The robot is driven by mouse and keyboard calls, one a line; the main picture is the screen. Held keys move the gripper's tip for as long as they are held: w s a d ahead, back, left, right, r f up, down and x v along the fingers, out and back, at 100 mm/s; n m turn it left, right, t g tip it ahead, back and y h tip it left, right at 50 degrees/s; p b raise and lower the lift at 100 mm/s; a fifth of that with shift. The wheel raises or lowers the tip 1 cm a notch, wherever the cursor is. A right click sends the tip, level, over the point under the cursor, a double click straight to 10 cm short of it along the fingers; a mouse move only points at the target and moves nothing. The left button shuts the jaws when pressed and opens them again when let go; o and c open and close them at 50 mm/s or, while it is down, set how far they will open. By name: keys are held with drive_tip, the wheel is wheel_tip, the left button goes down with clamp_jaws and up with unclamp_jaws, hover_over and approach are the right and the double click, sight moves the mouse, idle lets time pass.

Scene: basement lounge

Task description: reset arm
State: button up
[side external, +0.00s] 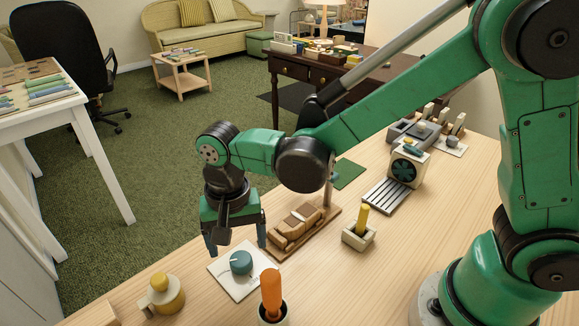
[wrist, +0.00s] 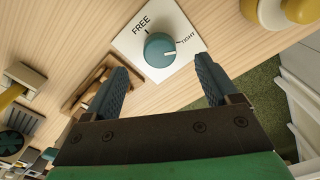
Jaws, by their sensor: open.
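My gripper (side external: 236,246) is open and empty, pointing down above the near-left part of the wooden bench (side external: 340,285). Below it is a teal dial (side external: 241,262) on a white plate (side external: 228,279). In the wrist view the dial (wrist: 160,50) shows just beyond and between my two fingertips (wrist: 160,68), apart from them. Its plate reads FREE and TIGHT, and the dial's white mark points to the right, nearer the TIGHT side. My arm reaches in from the right, bent at the elbow.
An orange handle (side external: 271,292) stands upright in a holder near the dial. A yellow-knobbed piece (side external: 162,294) is to the left. A brown slatted block (side external: 298,228), a yellow-handled holder (side external: 360,230) and a fan unit (side external: 404,168) stand further back. Bare wood lies at the front right.

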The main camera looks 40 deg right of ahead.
drive_tip(key=shift+r, duration=0.95)
drive_tip(key=shift+d+r, duration=0.15)
drive_tip(key=s+d+r+n+t, duration=0.2)
drive_tip(key=d+r+n+t, duration=0.1)
drive_tip(key=d, duration=0.4)
drive_tip(key=s+d+r+n+t, duration=0.2)
drive_tip(key=d+r+n+t, duration=0.1)
drive_tip(key=d, duration=0.4)
drive_tip(key=shift+s+d+r+t, duration=0.15)
drive_tip(key=shift+d+r+t, duration=0.1)
drive_tip(key=shift+d+t, duration=0.25)
